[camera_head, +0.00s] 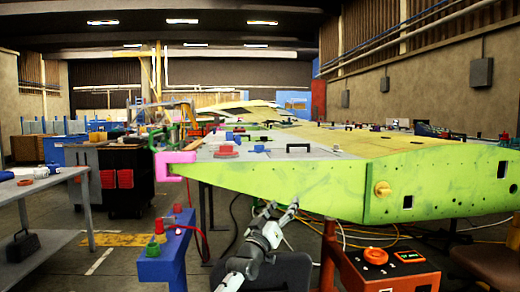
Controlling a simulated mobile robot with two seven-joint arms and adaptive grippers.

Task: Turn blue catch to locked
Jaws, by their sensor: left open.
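A small blue piece (259,148) lies on the top surface of the wing (300,185), near its front edge. It may be the blue catch, but it is too small to tell, and its setting cannot be read. Another blue part (235,137) sits farther back on the wing. My left gripper (280,208) is open and empty, its two fingers spread and pointing up, at the lower edge of the wing's green front face. It is below and apart from the small blue piece. My right gripper is out of view.
A blue stand (165,250) with red and green knobs stands left of my left arm. An orange control box (385,272) is at the lower right. A pink clamp (172,164) grips the wing's left tip. A grey table (40,183) stands at far left; cables cross the floor.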

